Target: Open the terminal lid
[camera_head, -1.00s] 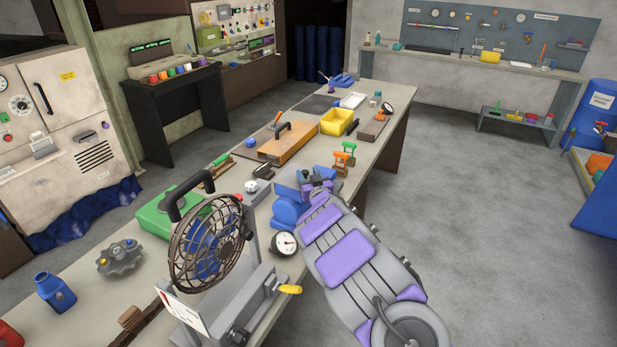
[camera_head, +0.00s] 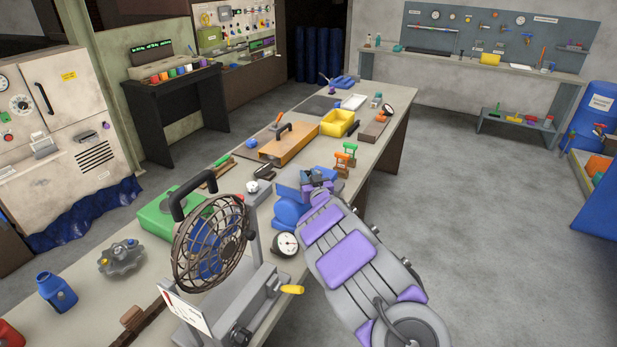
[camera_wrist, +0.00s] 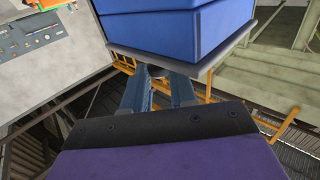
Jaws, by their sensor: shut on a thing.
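A blue motor-like unit (camera_head: 289,211) stands on the bench's right side, with a blue box part on top. My gripper (camera_head: 315,177) is at the right end of that box part, and my arm hides some of it. In the wrist view a large blue body (camera_wrist: 175,22) has a thin grey plate (camera_wrist: 222,58) along its near edge; I take this plate as the terminal lid, but cannot be sure. My gripper's fingers (camera_wrist: 154,76) are close together at the plate's edge, shut on a small part there that is mostly hidden.
The floor (camera_head: 475,230) to the right is clear.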

